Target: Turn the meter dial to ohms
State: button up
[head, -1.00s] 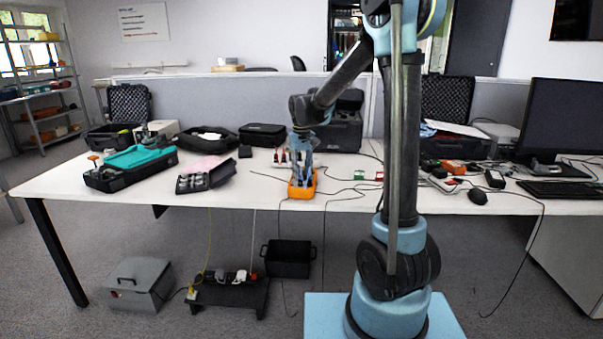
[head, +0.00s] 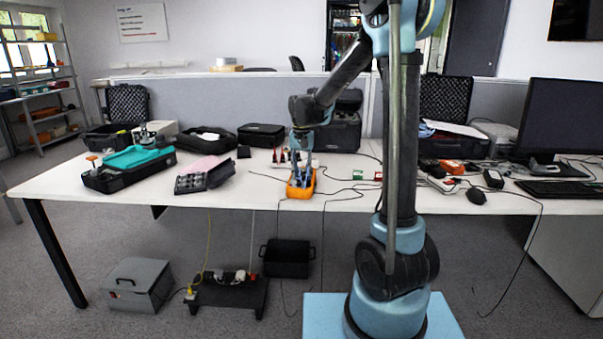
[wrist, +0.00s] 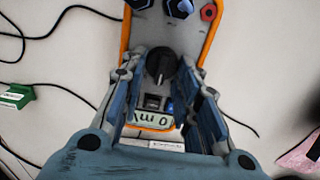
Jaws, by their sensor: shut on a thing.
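The orange-edged meter (head: 301,190) lies on the white table below my arm. In the wrist view the meter (wrist: 207,42) has a grey face, with its display (wrist: 152,119) toward my gripper and jack sockets at the far end. The black round dial (wrist: 160,66) sits in the middle of the face. My gripper (wrist: 165,72) points down at the meter, with one finger on each side of the dial, and is shut on the dial. The dial's markings are too small to read. In the head view the gripper (head: 301,180) hides most of the meter's face.
Black cables (wrist: 60,20) run over the table beside the meter. A green connector (wrist: 15,96) lies to its left in the wrist view. Red-tipped probes (head: 279,157) stand behind the meter.

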jog(key=o, duration=0.7)
notch_tip(320, 180, up, 12)
dwell(0.5)
jog(key=shift+o, duration=0.6)
